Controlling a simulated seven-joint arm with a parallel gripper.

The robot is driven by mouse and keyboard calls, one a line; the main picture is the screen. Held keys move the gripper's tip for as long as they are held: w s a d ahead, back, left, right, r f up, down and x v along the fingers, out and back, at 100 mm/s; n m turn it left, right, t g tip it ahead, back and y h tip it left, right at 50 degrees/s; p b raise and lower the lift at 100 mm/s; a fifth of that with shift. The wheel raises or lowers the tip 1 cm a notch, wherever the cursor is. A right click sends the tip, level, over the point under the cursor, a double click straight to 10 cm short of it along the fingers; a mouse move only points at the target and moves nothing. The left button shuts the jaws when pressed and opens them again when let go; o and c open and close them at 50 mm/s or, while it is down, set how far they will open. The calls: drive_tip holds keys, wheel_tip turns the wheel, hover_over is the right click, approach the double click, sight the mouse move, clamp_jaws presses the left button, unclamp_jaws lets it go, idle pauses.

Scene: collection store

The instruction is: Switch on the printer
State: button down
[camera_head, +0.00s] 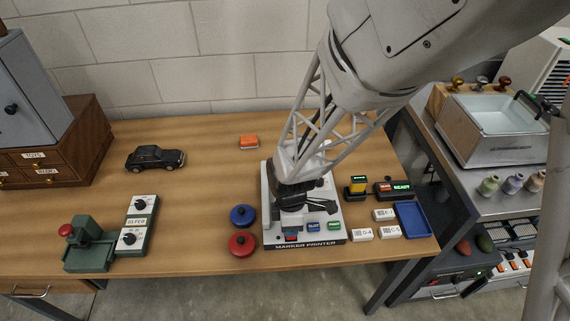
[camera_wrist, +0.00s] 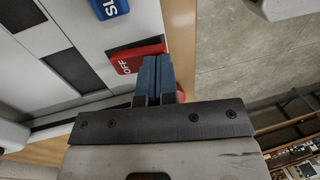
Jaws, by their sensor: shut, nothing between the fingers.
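The marker printer (camera_head: 305,240) is a pale box at the front middle of the table. Its red switch reads OFF (camera_wrist: 137,56) in the wrist view and sits at the printer's front edge. A blue button (camera_wrist: 108,8) is beside it; in the head view it reads SLOT (camera_head: 313,227), with a green button (camera_head: 334,225) to its right. My gripper (camera_wrist: 155,72) is shut and empty, its fingertips right at the red switch's edge. I cannot tell whether they touch it.
Blue (camera_head: 243,215) and red (camera_head: 242,243) round knobbed items stand left of the printer. A black toy car (camera_head: 155,158) and orange block (camera_head: 249,142) lie behind.

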sight(292, 238)
drive_tip(key=shift+s+f, duration=0.1)
idle(0.3)
drive_tip(key=shift+f+t, duration=0.15)
drive_tip(key=shift+t, duration=0.25)
drive_tip(key=shift+w, duration=0.2)
drive_tip(key=shift+w+r, duration=0.25)
drive_tip(key=shift+w, duration=0.25)
drive_tip(key=shift+r, duration=0.15)
wheel_tip(292, 238, up, 14)
drive_tip(key=s, duration=0.2)
drive_tip(key=shift+s+f, duration=0.25)
drive_tip(key=shift+s, duration=0.1)
idle(0.5)
drive_tip(key=shift+d+r, duration=0.1)
